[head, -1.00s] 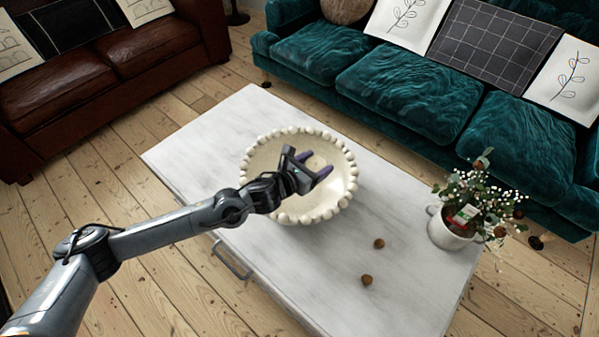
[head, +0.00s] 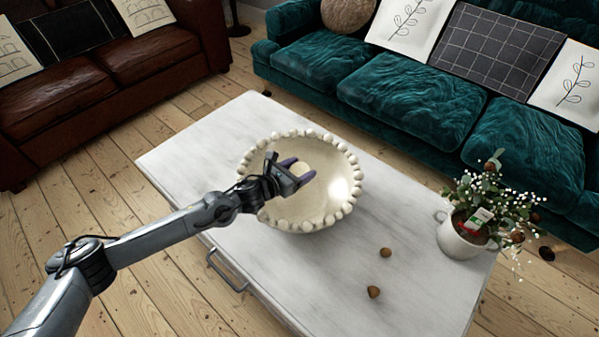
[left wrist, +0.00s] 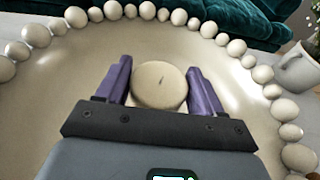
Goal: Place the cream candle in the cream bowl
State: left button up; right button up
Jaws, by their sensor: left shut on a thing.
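The cream bowl (head: 322,205), with a rim of round beads, stands on the white table; its inside and beaded rim (left wrist: 235,48) fill much of the left wrist view. My left gripper (head: 299,171) is over the bowl's interior, with its purple fingers shut on the cream candle (left wrist: 160,84). The candle is round with a dark wick on top, and also shows between the fingers in the head view (head: 300,168). I cannot tell whether its underside touches the bowl. My right gripper is not in view.
The white table (head: 190,150) has free room left and front of the bowl. Two small brown nuts (head: 386,253) (head: 374,291) lie right of it. A white mug with a plant (head: 459,238) stands at the table's right. A teal sofa (head: 420,95) is behind.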

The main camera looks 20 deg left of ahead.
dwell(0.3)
pick_arm(q)
jog(key=shift+f+b, duration=0.35)
jog(key=shift+f, duration=0.25)
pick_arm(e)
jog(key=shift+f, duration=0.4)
pick_arm(q)
jog(key=o, duration=1.3)
jog(key=shift+c, duration=0.2)
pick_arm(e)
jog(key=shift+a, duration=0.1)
pick_arm(q)
jog(key=shift+r+p, duration=0.45)
jog(key=shift+r, duration=0.15)
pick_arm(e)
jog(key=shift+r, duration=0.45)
pick_arm(q)
jog(key=shift+s+a+r+p, duration=0.1)
jog(key=shift+s+r+p, duration=0.15)
jog(key=shift+p, duration=0.05)
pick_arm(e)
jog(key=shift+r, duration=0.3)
pick_arm(q)
jog(key=p+v, duration=0.4)
jog(key=v, duration=0.7)
jog(key=shift+s, duration=0.2)
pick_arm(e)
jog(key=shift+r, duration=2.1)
